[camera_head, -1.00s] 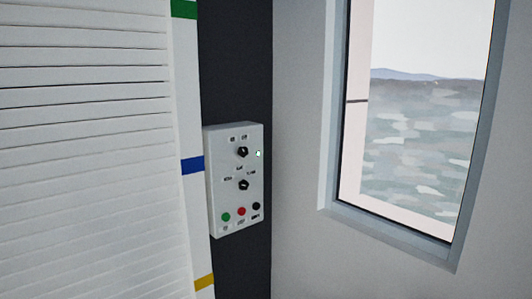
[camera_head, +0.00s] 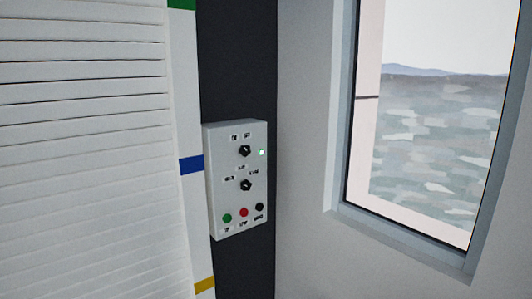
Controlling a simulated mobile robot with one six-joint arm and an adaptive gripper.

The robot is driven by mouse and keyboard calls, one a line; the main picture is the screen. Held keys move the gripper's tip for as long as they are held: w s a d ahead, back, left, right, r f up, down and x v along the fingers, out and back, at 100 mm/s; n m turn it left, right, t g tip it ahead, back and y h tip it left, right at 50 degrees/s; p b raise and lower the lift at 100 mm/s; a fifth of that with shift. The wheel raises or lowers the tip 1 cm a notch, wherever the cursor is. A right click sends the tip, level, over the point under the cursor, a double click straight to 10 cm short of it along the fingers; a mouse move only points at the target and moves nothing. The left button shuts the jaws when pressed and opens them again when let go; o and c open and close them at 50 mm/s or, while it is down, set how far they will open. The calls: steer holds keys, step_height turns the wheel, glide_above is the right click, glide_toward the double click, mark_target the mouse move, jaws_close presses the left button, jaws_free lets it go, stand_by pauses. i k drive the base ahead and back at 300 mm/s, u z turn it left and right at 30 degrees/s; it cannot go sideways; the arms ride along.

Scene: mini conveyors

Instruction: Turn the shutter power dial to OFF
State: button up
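A white control box (camera_head: 222,205) is mounted on the dark wall strip to the right of the slatted shutter (camera_head: 80,150). Its upper black dial (camera_head: 245,151) sits under two small labels that are too blurred to read for certain. A small pale greenish-white light (camera_head: 262,153) shows to the right of this dial. A second black dial (camera_head: 246,185) sits below it with several small labels around it. I cannot tell exactly where either dial points. My gripper is not in view.
Along the box's bottom are a green button (camera_head: 227,218), a red button (camera_head: 243,212) and a black button (camera_head: 259,207). A white post with a blue band (camera_head: 191,165) stands between shutter and box. A framed window (camera_head: 430,140) is at right. The space before the box looks clear.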

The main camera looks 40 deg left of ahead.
mark_target(244, 151)
steer(key=z, duration=0.15)
steer(key=k, duration=1.45)
steer(key=u, duration=0.8)
steer(key=i, duration=1)
steer(key=u, duration=0.05)
